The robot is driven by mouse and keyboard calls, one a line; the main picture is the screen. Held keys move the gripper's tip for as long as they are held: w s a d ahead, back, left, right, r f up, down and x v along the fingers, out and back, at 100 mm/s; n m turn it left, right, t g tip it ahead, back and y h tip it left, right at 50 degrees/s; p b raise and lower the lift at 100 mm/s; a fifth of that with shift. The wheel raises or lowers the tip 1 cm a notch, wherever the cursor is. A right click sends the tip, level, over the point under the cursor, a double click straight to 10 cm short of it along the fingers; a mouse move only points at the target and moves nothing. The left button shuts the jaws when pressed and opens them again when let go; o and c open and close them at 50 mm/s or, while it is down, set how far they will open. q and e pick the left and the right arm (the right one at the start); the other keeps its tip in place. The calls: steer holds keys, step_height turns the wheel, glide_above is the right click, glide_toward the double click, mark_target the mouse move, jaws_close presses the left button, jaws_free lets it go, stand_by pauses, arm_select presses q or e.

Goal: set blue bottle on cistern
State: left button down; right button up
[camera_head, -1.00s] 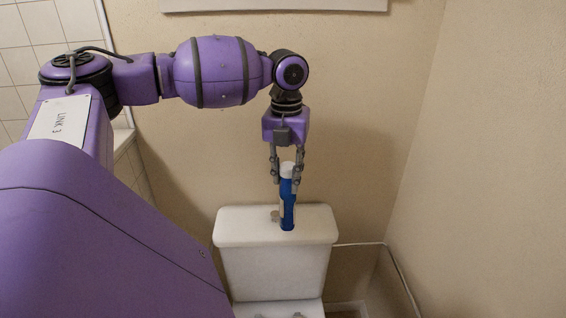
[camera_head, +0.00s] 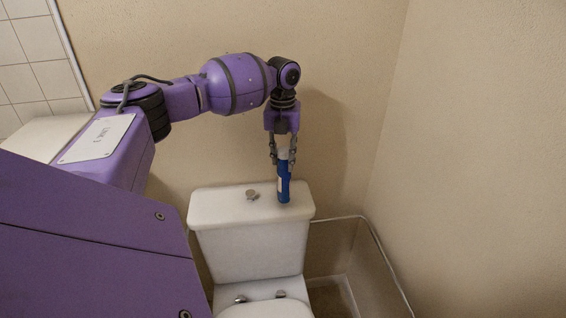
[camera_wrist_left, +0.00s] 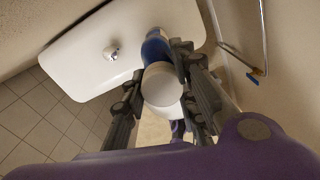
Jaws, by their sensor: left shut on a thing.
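The blue bottle (camera_head: 284,186) with a white cap is upright at the right part of the white cistern's lid (camera_head: 225,207). Its base appears at the lid surface, but I cannot tell whether it touches. My left gripper (camera_head: 284,150) comes down from above and is shut on the bottle near its cap. In the left wrist view the white cap (camera_wrist_left: 161,84) sits between the fingers of the left gripper (camera_wrist_left: 160,100), with the blue body (camera_wrist_left: 155,47) beyond it over the cistern lid (camera_wrist_left: 85,62). My right gripper is not in view.
A metal flush button (camera_head: 252,195) sits on the lid, left of the bottle. The toilet seat (camera_head: 265,309) is below the cistern. Walls stand behind and to the right. A pipe (camera_head: 375,240) runs low along the right wall.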

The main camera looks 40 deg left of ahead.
arm_select(q)
steer(key=shift+f, duration=1.05)
steer(key=shift+f, duration=0.15)
steer(key=c, duration=1.4)
jaws_free()
step_height(320, 180, up, 12)
steer(key=shift+r, duration=0.15)
